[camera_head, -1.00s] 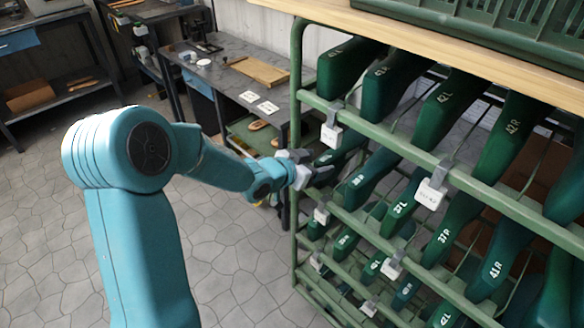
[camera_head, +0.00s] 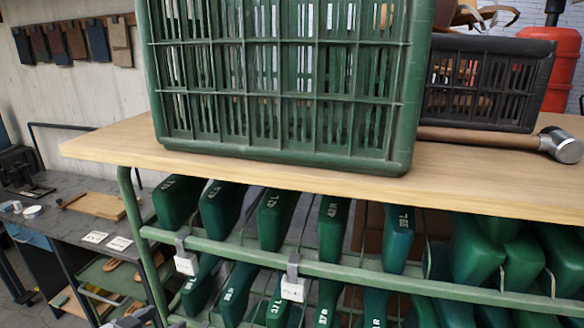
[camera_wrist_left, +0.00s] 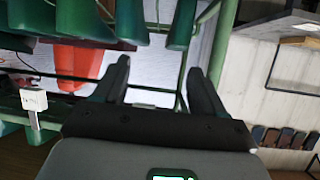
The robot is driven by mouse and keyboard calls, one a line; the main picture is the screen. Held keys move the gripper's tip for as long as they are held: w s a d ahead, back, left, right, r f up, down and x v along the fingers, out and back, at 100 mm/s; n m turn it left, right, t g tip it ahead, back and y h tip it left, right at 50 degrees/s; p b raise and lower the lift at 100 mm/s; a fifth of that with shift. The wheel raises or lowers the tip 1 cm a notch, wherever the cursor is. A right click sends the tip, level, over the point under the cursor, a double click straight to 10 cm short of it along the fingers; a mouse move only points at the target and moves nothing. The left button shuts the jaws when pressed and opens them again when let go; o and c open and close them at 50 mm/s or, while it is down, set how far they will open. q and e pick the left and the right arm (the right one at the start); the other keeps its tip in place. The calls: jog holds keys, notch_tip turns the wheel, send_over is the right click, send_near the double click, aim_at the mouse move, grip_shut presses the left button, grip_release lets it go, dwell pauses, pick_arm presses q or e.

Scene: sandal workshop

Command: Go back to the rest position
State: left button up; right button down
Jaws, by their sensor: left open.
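My left gripper (camera_head: 132,317) barely shows at the bottom edge of the head view, by the left post of the green rack. In the left wrist view its two dark fingers (camera_wrist_left: 158,72) are spread apart with nothing between them. The green rack (camera_head: 330,268) holds rows of green shoe lasts (camera_head: 330,225) with white size marks. Lasts and the rack's rails also show close beyond the fingers in the left wrist view. My right gripper is not in view.
A large green crate (camera_head: 275,155) stands on the rack's wooden top (camera_head: 105,142). A black crate (camera_head: 480,112) and a hammer (camera_head: 560,145) are to its right. A grey workbench (camera_head: 65,228) stands at left. A red object (camera_head: 562,75) is behind.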

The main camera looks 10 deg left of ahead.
pick_arm(q)
jog(key=s+d+f+n+g+h+p, duration=0.2)
jog(key=d+f+g, duration=0.5)
jog(key=d+f, duration=1.15)
jog(key=s+d+f+n+g, duration=0.2)
jog(key=s+f+g, duration=0.3)
jog(key=s+f, duration=0.5)
jog(key=s+d, duration=0.1)
jog(key=s, duration=0.2)
jog(key=shift+d+g, duration=0.15)
jog(key=shift+g, duration=0.25)
